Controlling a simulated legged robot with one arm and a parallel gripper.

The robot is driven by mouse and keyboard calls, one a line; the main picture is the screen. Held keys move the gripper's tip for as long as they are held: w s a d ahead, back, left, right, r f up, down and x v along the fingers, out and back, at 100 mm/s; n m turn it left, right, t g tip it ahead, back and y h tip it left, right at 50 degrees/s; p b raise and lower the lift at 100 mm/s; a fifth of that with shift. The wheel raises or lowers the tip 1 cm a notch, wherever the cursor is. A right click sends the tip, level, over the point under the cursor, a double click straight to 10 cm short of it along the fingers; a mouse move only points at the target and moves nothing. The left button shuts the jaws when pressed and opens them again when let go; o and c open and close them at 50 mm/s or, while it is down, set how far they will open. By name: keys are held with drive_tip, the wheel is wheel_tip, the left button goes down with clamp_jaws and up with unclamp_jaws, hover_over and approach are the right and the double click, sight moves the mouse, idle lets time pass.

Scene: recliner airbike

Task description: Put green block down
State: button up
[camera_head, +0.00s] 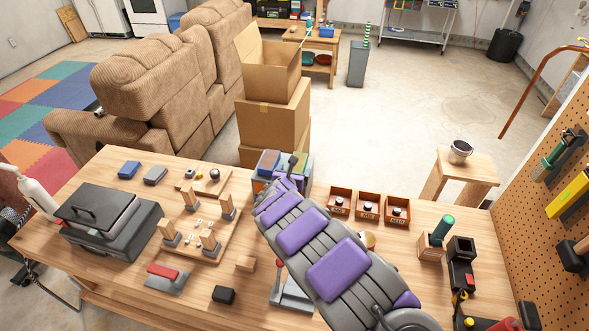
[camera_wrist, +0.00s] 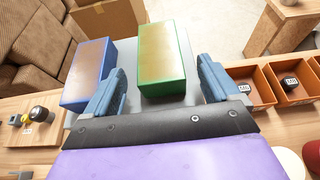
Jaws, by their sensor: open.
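The green block (camera_wrist: 163,55) stands on a grey surface (camera_wrist: 190,92) in the wrist view, with a brownish top and green sides. My gripper (camera_wrist: 160,68) is open, one blue-grey finger to each side of the green block, with visible gaps. The blue block (camera_wrist: 90,65) stands just left of it, close to the left finger. In the head view the blue block (camera_head: 268,160) shows beyond the end of my arm. My gripper (camera_head: 290,172) and the green block are mostly hidden there by my arm.
Orange-brown bins (camera_head: 368,205) stand right of my arm on the wooden workbench (camera_head: 120,215). A wooden peg board (camera_head: 203,235) and a dark grey case (camera_head: 110,222) are to the left. Stacked cardboard boxes (camera_head: 272,125) stand behind the bench.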

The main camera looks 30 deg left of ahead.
drive_tip(key=v, duration=0.8)
drive_tip(key=shift+s+r+p, duration=0.15)
drive_tip(key=shift+s+p, duration=0.1)
drive_tip(key=shift+p, duration=0.2)
drive_tip(key=shift+d, duration=0.1)
